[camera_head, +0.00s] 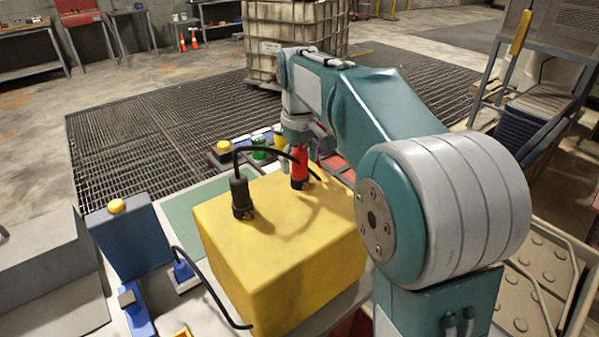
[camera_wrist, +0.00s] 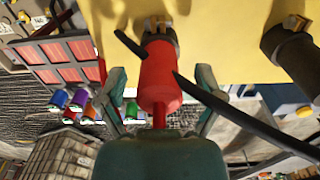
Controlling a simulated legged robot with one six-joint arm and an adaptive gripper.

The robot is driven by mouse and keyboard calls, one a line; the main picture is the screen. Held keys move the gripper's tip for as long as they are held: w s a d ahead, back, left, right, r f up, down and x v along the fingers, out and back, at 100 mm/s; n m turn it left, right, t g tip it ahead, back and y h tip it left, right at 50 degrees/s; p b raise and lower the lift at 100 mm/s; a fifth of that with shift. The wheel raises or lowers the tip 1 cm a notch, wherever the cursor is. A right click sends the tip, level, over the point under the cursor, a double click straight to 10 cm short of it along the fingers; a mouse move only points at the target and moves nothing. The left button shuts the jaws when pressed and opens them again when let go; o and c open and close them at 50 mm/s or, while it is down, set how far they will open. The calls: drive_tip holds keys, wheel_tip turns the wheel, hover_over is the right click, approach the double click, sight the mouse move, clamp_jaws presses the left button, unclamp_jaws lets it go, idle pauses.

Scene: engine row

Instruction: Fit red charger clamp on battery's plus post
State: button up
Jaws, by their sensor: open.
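The yellow battery (camera_head: 285,235) sits on the bench, its top facing up. The red charger clamp (camera_head: 299,168) stands upright at the far part of the battery top, its dark jaw end down at the battery. In the wrist view the red clamp (camera_wrist: 160,72) has a brass-coloured piece at its jaws, which looks like the plus post; the exact seating is hard to tell. My gripper (camera_wrist: 162,82) is open, a finger on each side of the red handle with gaps. In the head view my gripper (camera_head: 303,142) is partly hidden behind the clamp and arm.
A black clamp (camera_head: 241,196) stands on the battery's near-left part, with a black cable arching toward the red clamp. A blue box with a yellow button (camera_head: 117,207) is at the left. Coloured items (camera_head: 258,153) lie behind the battery. A floor grating (camera_head: 130,135) lies beyond.

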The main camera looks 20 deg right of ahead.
drive_tip(key=shift+c, duration=0.3)
clamp_jaws()
